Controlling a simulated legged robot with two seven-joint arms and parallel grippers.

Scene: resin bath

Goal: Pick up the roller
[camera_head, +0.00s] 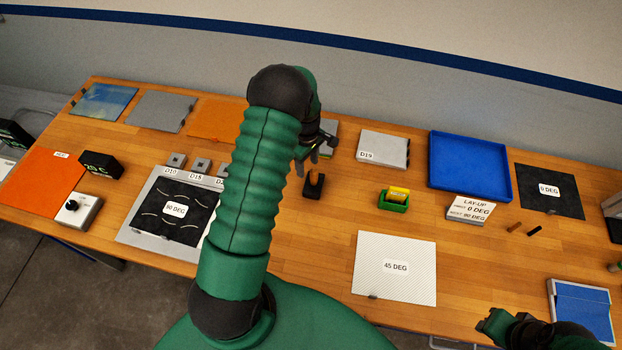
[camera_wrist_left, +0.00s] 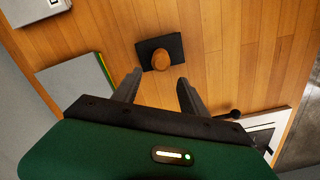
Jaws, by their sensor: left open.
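A black block with a rounded brown wooden top, which looks like the roller in its holder, stands on the table. In the head view the black block (camera_head: 314,188) is just below my left gripper (camera_head: 313,158). In the left wrist view the brown top (camera_wrist_left: 161,60) sits on the block (camera_wrist_left: 174,46), just beyond and between the fingertips. My left gripper also shows there (camera_wrist_left: 158,80), open and empty, not touching it. The roller's lower part is hidden. My right gripper (camera_head: 497,322) is at the bottom right; its jaw opening is unclear.
A green box with a yellow item (camera_head: 393,203) stands right of the block. A white 45 DEG sheet (camera_head: 394,285) lies nearer. The dark 90 DEG ply (camera_head: 170,225) lies left. A blue tray (camera_head: 470,135) and D19 plate (camera_head: 383,143) are behind. Bare wood surrounds the block.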

